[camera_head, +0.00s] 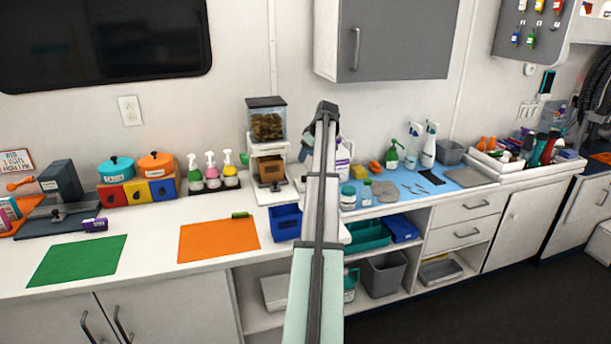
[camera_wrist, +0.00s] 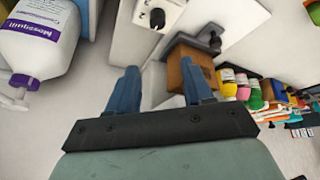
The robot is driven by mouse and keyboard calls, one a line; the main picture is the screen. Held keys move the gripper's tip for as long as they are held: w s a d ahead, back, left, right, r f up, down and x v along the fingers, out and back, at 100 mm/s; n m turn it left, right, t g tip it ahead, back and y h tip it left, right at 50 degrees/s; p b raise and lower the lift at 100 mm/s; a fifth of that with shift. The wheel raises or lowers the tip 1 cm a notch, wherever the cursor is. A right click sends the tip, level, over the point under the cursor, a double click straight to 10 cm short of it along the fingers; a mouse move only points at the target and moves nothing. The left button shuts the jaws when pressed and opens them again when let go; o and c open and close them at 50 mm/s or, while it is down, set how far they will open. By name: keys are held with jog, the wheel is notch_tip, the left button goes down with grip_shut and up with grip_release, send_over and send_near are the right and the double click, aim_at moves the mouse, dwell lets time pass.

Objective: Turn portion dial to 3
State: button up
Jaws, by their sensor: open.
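The food dispenser (camera_head: 267,141) stands against the back wall, with a clear hopper of brown kibble on a pale body. The wrist view shows a black dial knob (camera_wrist: 157,17) on a white plate with small marks, on the dispenser's side; its setting is too small to read. The dial does not show in the head view. My gripper (camera_wrist: 160,76) is open and empty, its two blue fingers pointing toward the dispenser, with the knob ahead and apart from them. In the head view my gripper (camera_head: 322,114) is right of the dispenser, mostly hidden by my arm.
A brown block (camera_wrist: 189,72) on the dispenser is just beyond the right finger. A white bottle with a purple cap (camera_wrist: 38,38) stands close on the left. A blue bin (camera_head: 286,222) sits at the counter's front edge. An orange mat (camera_head: 217,241) lies on open counter.

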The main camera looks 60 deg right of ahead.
aim_at(304, 176)
jog(key=s+d+r+n+y, duration=0.1)
jog(key=s+r+n+y, duration=0.1)
jog(key=s+r, duration=0.15)
jog(key=shift+g, duration=0.4)
jog(key=x, duration=1.4)
jog(key=shift+d+f, duration=0.15)
jog(key=shift+f, duration=0.15)
jog(key=shift+c, duration=0.5)
grip_shut()
